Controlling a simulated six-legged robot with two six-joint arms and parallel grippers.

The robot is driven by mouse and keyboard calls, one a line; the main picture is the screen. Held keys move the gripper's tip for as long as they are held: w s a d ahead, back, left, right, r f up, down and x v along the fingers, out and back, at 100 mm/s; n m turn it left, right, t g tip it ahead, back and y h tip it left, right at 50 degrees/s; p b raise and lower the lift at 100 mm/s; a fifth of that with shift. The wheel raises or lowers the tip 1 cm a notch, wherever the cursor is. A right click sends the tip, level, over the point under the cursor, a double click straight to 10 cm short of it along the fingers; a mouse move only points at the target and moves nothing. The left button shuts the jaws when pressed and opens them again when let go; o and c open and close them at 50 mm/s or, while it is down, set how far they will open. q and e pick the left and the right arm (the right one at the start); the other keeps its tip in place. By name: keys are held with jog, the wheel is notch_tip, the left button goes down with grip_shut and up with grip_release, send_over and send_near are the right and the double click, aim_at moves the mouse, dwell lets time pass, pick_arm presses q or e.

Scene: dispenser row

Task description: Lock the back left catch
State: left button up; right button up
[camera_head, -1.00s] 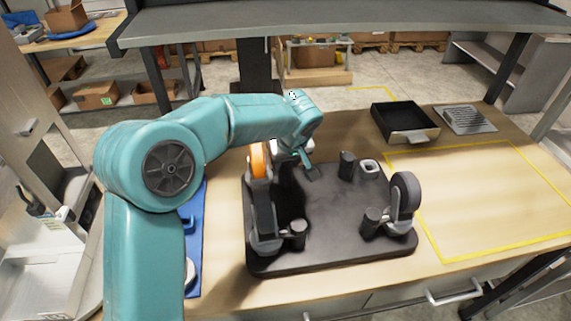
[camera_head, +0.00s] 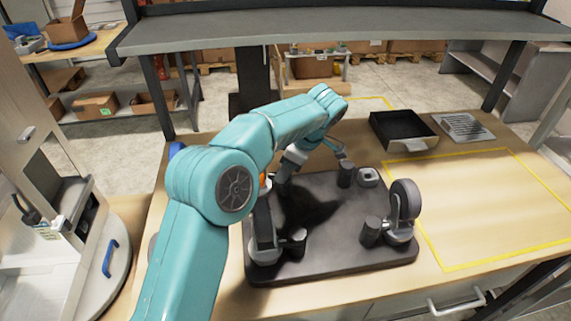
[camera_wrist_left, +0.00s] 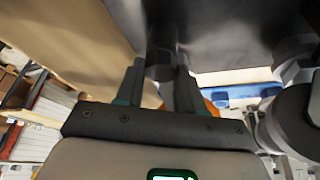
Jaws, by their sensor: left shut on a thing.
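A dark plate (camera_head: 330,255) lies on the bench with casters and black round catches standing up on it. At its back left, an orange wheel (camera_head: 264,181) is mostly hidden behind my left arm; it also shows in the wrist view (camera_wrist_left: 208,102). My left gripper (camera_head: 284,174) is there, pointing down. In the left wrist view its two fingers (camera_wrist_left: 160,75) are shut on a dark cylindrical catch (camera_wrist_left: 160,58) at the back left. Whether that catch is locked cannot be told. Other catches stand at back right (camera_head: 346,174), front left (camera_head: 298,243) and front right (camera_head: 370,231).
A front-right caster wheel (camera_head: 405,200) and a front-left one (camera_head: 262,222) stand up from the plate. A black open bin (camera_head: 403,143) and a grey ribbed tray (camera_head: 466,127) sit at back right. The yellow-outlined bench area (camera_head: 490,205) is clear. A shelf (camera_head: 340,27) spans above.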

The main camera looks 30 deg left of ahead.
pick_arm(q)
jog(key=n+p, duration=0.1)
jog(key=n+g+p, duration=0.1)
jog(key=n+p, duration=0.1)
jog(key=n, duration=0.1)
jog(key=shift+w+r+h, duration=0.15)
jog(key=shift+r+h, duration=0.1)
jog(key=shift+h, duration=0.15)
jog(key=shift+f+n+g+p, duration=0.1)
jog(key=shift+n+g+p, duration=0.3)
jog(key=shift+n+p, duration=0.25)
jog(key=shift+n, duration=0.25)
jog(key=o, duration=0.8)
jog(key=shift+f, duration=0.1)
jog(key=shift+c, duration=0.2)
